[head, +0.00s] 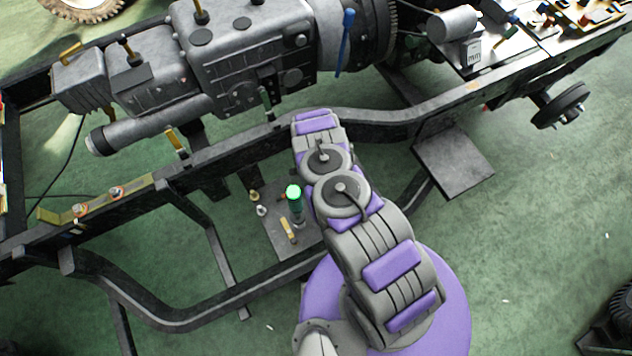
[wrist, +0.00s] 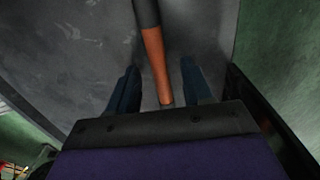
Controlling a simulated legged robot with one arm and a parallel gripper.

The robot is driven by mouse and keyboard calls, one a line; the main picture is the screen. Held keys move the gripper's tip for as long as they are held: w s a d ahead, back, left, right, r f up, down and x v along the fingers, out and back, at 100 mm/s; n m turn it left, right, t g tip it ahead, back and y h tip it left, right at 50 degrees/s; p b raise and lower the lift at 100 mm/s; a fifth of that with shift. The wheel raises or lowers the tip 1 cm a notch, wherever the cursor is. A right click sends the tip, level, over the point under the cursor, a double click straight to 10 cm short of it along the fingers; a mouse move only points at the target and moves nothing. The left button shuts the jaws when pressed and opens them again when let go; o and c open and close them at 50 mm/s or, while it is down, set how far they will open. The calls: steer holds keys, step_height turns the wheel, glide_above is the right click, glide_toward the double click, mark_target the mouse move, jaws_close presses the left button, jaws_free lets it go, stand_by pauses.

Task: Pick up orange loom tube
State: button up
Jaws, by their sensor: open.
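The orange loom tube (wrist: 157,62) shows in the wrist view as a slim orange length with a dark grey section at its upper end. It runs between the two dark blue fingers of my gripper (wrist: 160,72). The fingers are open, with a gap visible on each side of the tube. The tube's lower end is close to the gripper's dark front edge. I cannot tell whether it touches there. In the head view my arm reaches up over the frame; the fingers and the orange tube are not discernible there.
In the head view, a dark chassis rail (head: 225,152) crosses near my arm. A grey engine and gearbox (head: 250,50) sit behind it. A grey plate (head: 283,238) on the left of my arm holds a green-topped cylinder (head: 295,202).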

steer(key=shift+f, duration=0.25)
steer(key=shift+a, duration=0.1)
jaws_close()
